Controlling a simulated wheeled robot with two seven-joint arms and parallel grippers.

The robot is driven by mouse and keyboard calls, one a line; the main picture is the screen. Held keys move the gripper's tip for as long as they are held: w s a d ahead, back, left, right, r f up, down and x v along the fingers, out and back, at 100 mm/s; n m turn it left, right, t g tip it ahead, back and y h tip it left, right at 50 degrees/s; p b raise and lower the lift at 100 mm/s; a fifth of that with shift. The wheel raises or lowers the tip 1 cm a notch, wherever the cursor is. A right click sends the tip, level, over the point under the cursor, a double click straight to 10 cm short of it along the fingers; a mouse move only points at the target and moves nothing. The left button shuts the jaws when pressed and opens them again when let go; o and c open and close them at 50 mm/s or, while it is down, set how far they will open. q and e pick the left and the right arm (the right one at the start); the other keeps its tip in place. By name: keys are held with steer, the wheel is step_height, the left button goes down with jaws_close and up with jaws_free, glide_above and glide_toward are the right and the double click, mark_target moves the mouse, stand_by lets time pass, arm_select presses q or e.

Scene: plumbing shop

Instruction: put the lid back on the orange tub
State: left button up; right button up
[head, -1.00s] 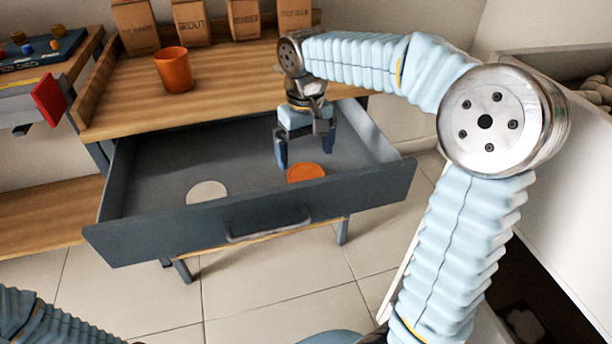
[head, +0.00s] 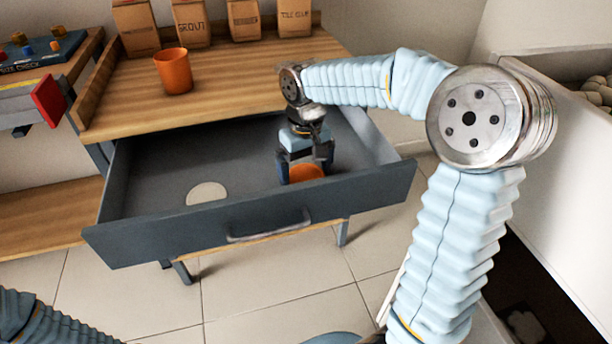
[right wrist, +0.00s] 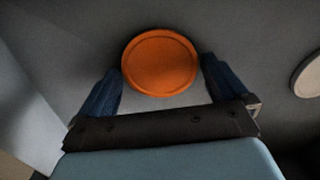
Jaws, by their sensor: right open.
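The orange tub (head: 174,72) stands upright on the wooden bench top, its top open. An orange round lid (head: 306,172) lies flat in the open drawer, near its front right; it also shows in the right wrist view (right wrist: 160,62). My right gripper (head: 305,172) is down in the drawer, open, with one blue finger on each side of the orange lid. In the right wrist view the fingertips (right wrist: 160,80) flank the lid with gaps visible. My left gripper is not in view; only part of my left arm shows at the bottom left.
A white round disc (head: 207,193) lies in the drawer left of the orange lid, also in the right wrist view (right wrist: 308,75). The drawer's front panel (head: 160,228) stands in front. The bench middle is clear.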

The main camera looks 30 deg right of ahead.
mark_target(305, 175)
steer(key=c, duration=0.7)
steer(key=shift+r, duration=0.5)
step_height(305, 175, up, 2)
steer(key=shift+r, duration=0.2)
steer(key=w+a+r+p, duration=0.1)
steer(key=w+a+r, duration=0.2)
steer(key=a+r, duration=0.6)
steer(key=a, duration=0.4)
steer(key=shift+w+a+r, duration=0.15)
steer(key=shift+a+r, duration=0.15)
steer(key=shift+a, duration=0.05)
